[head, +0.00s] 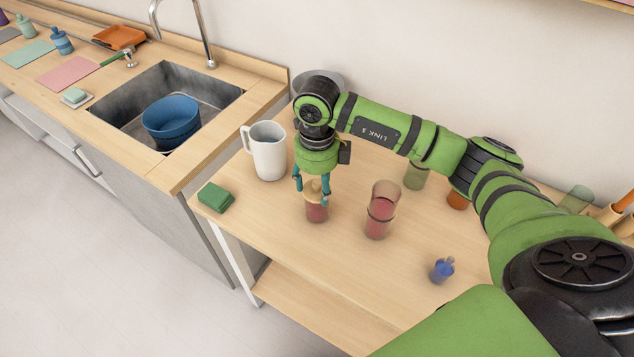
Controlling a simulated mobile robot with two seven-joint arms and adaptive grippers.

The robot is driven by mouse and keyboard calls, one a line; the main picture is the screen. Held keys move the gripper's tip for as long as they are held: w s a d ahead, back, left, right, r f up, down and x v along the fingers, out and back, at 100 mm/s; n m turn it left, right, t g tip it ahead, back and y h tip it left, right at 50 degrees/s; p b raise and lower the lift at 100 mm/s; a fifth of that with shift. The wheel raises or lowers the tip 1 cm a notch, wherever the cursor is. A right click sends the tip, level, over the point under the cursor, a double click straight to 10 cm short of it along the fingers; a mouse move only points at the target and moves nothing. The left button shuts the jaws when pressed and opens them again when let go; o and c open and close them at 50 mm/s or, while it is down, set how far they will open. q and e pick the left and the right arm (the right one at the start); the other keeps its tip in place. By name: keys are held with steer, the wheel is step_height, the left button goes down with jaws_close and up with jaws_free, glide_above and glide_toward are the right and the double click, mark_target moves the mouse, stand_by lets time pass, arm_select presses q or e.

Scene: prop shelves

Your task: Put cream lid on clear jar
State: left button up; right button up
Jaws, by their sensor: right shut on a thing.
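My right gripper (312,192) comes down from above with its teal fingers shut on a cream lid (315,188). A small clear jar with red contents (317,213) stands upright on the wooden table directly below the lid. The lid is at the jar's mouth; I cannot tell whether it is seated or just above it. The fingers partly hide the lid and the jar's rim. My left gripper is out of view.
A clear container with red contents (380,212) stands right of the jar. A white pitcher (266,152) stands to the left, near a green sponge-like block (215,197). A small blue bottle (442,269) is at front right.

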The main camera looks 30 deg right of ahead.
stand_by(0.3)
steer(key=o, duration=1)
step_height(320, 180, up, 12)
steer(key=shift+r, duration=0.1)
